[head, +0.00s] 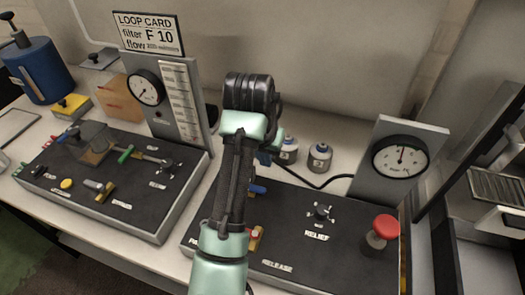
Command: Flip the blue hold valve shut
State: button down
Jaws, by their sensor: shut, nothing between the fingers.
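A blue handle (258,189) shows just right of my arm on the dark right-hand panel (290,235); it looks like the hold valve. Most of this valve and its label are hidden behind my arm, so I cannot tell which way the handle is turned. My arm rises from the bottom middle across the panel's left part, and its upper joints stand above the panel's back edge. My gripper's fingers are hidden behind the arm, and I cannot see whether they touch the handle.
The right panel carries a black RELIEF knob (322,213), a red mushroom button (380,231) and a yellow-and-red part (256,238) near RELEASE. A dial gauge (401,157) stands behind. Two small canisters (319,159) and a cable lie at the back. Another panel (130,205) is left.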

jog(key=x, duration=0.3)
jog(key=shift+f, duration=0.35)
jog(key=s, duration=0.1)
jog(key=s+a+p, duration=0.1)
jog(key=shift+s+r, duration=0.15)
jog(key=shift+s, duration=0.15)
jog(key=shift+s+a, duration=0.1)
jog(key=shift+s, duration=0.45)
jog(key=shift+w+a+m, duration=0.1)
jog(key=shift+m, duration=0.3)
jog(key=shift+s+m, duration=0.3)
